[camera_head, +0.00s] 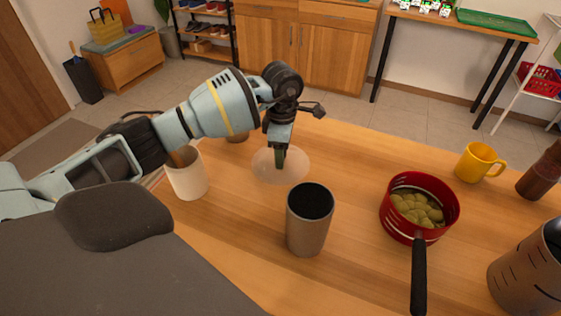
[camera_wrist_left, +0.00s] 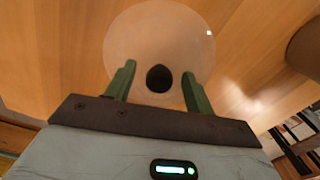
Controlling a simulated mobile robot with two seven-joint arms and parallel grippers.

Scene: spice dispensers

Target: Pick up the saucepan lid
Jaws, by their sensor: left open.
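The saucepan lid (camera_head: 295,164) is a clear, round disc lying on the wooden table, beyond the tall tumbler. In the left wrist view the lid (camera_wrist_left: 135,40) shows a black knob (camera_wrist_left: 159,78) at its middle. My left gripper (camera_head: 280,160) points down over the lid. In the left wrist view its two green fingers (camera_wrist_left: 159,82) are open, one on each side of the knob, with gaps between; I cannot tell the height exactly. In the head view the gripper hides the knob. The red saucepan (camera_head: 393,217) holds yellowish lumps, its black handle toward me. My right gripper is not in view.
A tall metal tumbler (camera_head: 308,228) stands in front of the lid. A white cup (camera_head: 187,178) stands left of it, under my left arm. A yellow mug (camera_head: 476,163), a brown bottle (camera_head: 541,174) and a large metal container (camera_head: 528,272) stand at the right.

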